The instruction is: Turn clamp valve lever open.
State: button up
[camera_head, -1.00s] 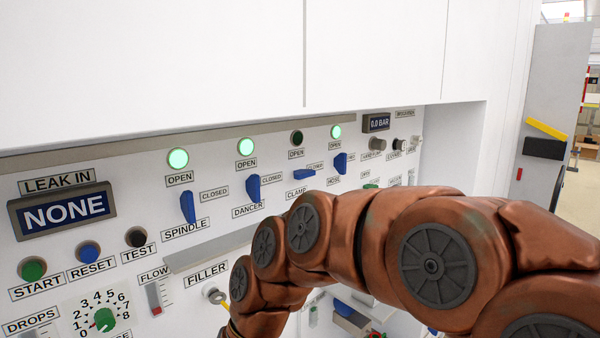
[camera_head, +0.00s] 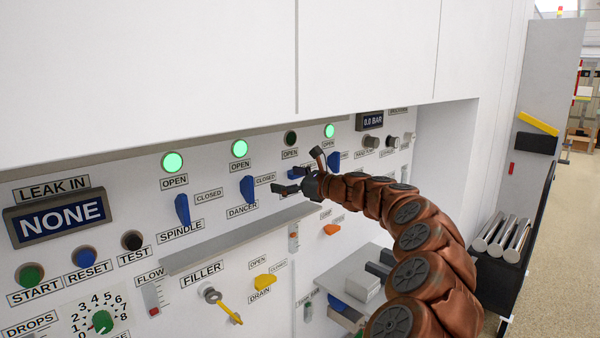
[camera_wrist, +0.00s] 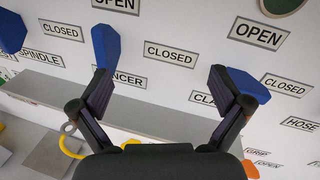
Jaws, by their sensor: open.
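The blue clamp lever (camera_wrist: 248,84) lies sideways in the wrist view, its free end toward the CLOSED label (camera_wrist: 287,85) on its right. The clamp's OPEN label (camera_wrist: 258,33) is above it. My gripper (camera_wrist: 162,78) is open and empty in front of the panel. Its right finger overlaps the left part of the lever; I cannot tell whether they touch. Its left finger is below the blue dancer lever (camera_wrist: 106,46). In the head view my gripper (camera_head: 297,172) covers most of the clamp lever and its name label. The clamp lamp (camera_head: 290,138) is dark.
The spindle lever (camera_head: 183,209), dancer lever (camera_head: 248,188) and hose lever (camera_head: 334,161) stand upright under lit green lamps. A grey ledge (camera_head: 235,240) runs below them. A yellow drain lever (camera_head: 264,281) is lower down. The display (camera_head: 372,120) reads 0.0 BAR.

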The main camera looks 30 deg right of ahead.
jog(key=d+f+m+t+h, duration=0.25)
jog(key=d+m, duration=0.25)
jog(key=d, duration=0.6)
jog(key=shift+g+h, duration=0.35)
jog(key=shift+h, duration=0.1)
jog(key=shift+a+r+p+x, duration=0.15)
jog(key=shift+p+x, duration=0.5)
jog(key=shift+x, duration=1.2)
jog(key=shift+a+r+p+x, duration=0.15)
jog(key=shift+p+x, duration=0.5)
jog(key=shift+x, duration=1.25)
jog(key=shift+d, duration=0.1)
jog(key=c, duration=1)
